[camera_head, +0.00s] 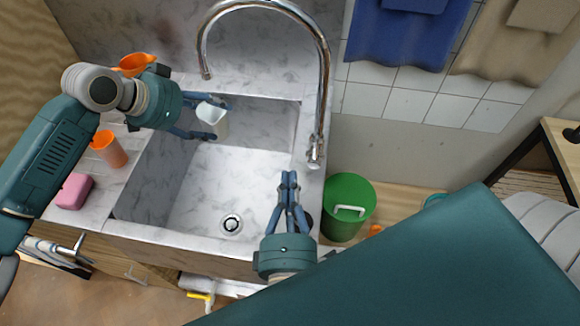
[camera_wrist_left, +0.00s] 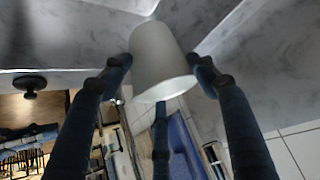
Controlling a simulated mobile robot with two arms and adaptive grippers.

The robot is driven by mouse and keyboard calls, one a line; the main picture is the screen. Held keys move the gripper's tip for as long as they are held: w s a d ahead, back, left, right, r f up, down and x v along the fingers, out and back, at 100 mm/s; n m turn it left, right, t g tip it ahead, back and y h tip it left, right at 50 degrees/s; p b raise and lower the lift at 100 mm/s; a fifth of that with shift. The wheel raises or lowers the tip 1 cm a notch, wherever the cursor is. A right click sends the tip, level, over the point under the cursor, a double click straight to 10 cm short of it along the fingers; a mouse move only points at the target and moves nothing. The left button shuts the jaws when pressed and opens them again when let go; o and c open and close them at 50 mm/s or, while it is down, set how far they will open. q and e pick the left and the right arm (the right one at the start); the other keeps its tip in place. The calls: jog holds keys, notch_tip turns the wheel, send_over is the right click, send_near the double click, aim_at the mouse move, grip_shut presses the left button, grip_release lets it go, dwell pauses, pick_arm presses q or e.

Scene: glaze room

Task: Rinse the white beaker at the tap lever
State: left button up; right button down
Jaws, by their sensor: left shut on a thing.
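The white beaker (camera_head: 213,117) is held by my left gripper (camera_head: 212,119) over the back left part of the marble sink (camera_head: 205,190). In the left wrist view, the beaker (camera_wrist_left: 162,62) sits between the fingers, which touch its sides. The chrome tap (camera_head: 323,75) arches over the sink from the right rim, its spout left of centre. The beaker is below the spout and close to its line. The tap lever (camera_head: 316,150) is at the tap's foot. My right gripper (camera_head: 289,176) has its fingers together, empty, over the sink's right side, in front of the lever and apart from it.
An orange cup (camera_head: 109,149) and a pink block (camera_head: 74,191) stand on the left counter. An orange bowl (camera_head: 136,64) is behind my left arm. A green bucket (camera_head: 348,207) stands right of the sink. Blue (camera_head: 405,35) and beige towels hang behind. The basin's middle is clear.

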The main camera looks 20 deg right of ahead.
dwell(0.3)
pick_arm(q)
jog(key=shift+s+d+r+p, duration=0.1)
jog(key=shift+s+d+p, duration=0.65)
jog(key=shift+s+d, duration=0.1)
jog(key=shift+s+d+p, duration=1.3)
jog(key=shift+s+d, duration=0.65)
jog(key=shift+d, duration=0.1)
jog(key=s+d+r+p, duration=0.3)
jog(key=p, duration=0.2)
jog(key=shift+s+d+r+p, duration=0.25)
jog(key=shift+d+r+p, duration=0.05)
jog(key=shift+r+p, duration=0.1)
